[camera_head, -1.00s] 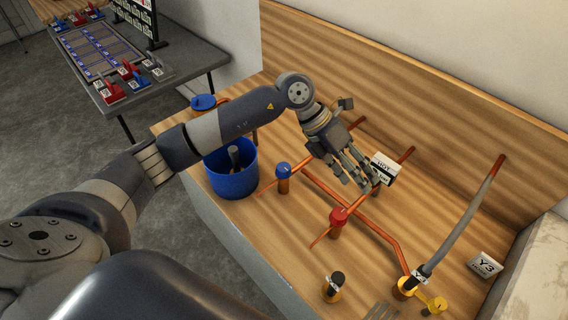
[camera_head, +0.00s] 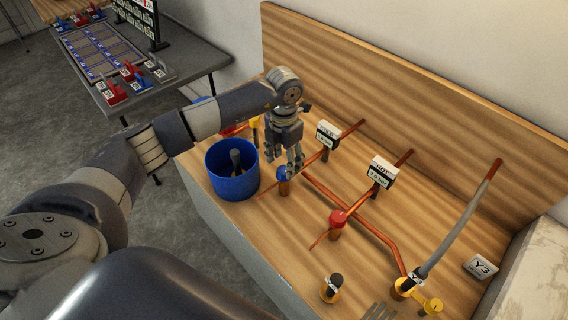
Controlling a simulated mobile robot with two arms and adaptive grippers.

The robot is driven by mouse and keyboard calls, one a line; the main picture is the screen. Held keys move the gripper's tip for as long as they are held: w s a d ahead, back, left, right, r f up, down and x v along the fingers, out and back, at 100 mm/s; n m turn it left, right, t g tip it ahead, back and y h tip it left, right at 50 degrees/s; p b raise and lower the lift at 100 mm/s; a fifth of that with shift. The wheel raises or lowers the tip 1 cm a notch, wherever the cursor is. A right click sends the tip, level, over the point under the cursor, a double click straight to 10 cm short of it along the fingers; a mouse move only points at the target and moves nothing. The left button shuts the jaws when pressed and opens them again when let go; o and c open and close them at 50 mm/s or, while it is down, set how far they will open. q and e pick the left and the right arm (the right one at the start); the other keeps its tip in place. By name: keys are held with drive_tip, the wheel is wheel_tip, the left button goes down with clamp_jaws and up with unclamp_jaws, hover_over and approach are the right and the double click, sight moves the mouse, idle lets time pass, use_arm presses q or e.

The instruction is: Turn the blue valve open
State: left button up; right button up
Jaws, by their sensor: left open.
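The blue valve (camera_head: 284,174) is a small round blue knob on a copper pipe, on the wooden counter to the right of the blue bucket. My left gripper (camera_head: 293,165) points down right at the blue valve, its fingers apart just above and beside the knob. The fingers partly cover the knob, and I cannot tell whether they touch it. My right gripper is not in view.
A blue bucket (camera_head: 232,185) stands close on the left. A red valve (camera_head: 337,217) and copper pipes lie to the right, with small labelled signs for hot (camera_head: 383,172) and another pipe (camera_head: 328,134) behind. A grey hose (camera_head: 455,225) rises at the right.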

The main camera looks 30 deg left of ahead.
sight(284, 169)
use_arm(q)
drive_tip(key=shift+f, duration=1.7)
drive_tip(key=c, duration=1.1)
drive_tip(key=shift+o, duration=0.2)
